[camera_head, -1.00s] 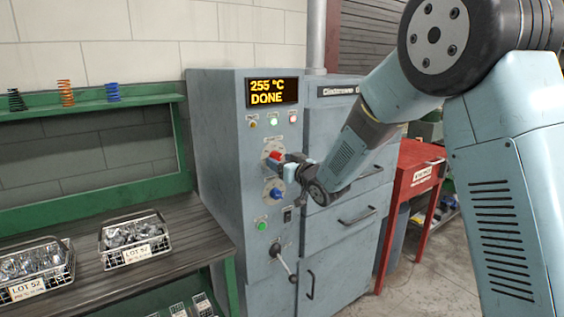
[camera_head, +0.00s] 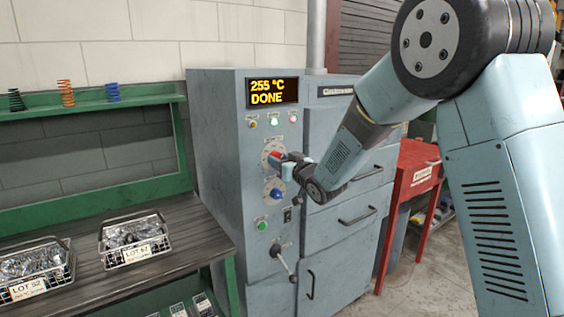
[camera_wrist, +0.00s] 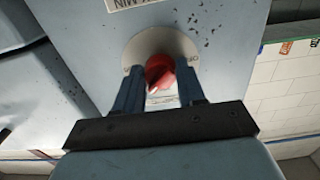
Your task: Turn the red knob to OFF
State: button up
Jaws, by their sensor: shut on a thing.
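The red knob (camera_head: 274,157) sits on a round pale dial plate on the front of the grey-blue oven cabinet (camera_head: 225,170). In the wrist view the red knob (camera_wrist: 160,75) lies between the two dark fingers of my gripper (camera_wrist: 160,80), which are shut on it. The plate has lettering around its rim, partly hidden by the fingers; I cannot read the knob's setting for sure. In the head view my gripper (camera_head: 285,163) reaches the knob from the right and covers part of it. The display (camera_head: 273,92) reads 255 °C DONE.
A blue knob (camera_head: 277,194) sits just below the red one, and a green button (camera_head: 262,225) and a lever (camera_head: 284,258) are lower. Small lamps are above. Wire baskets (camera_head: 136,258) stand on the bench at left. A red table (camera_head: 412,180) is behind at right.

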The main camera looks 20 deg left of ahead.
jog(key=shift+d, duration=0.2)
jog(key=shift+c, duration=0.3)
jog(key=shift+a, duration=0.1)
jog(key=shift+r+n, duration=0.1)
jog(key=shift+n, duration=0.3)
jog(key=shift+s+a+n, duration=0.1)
jog(key=shift+n, duration=7.2)
jog(key=shift+s+a+n, duration=0.1)
jog(key=shift+n, duration=7.2)
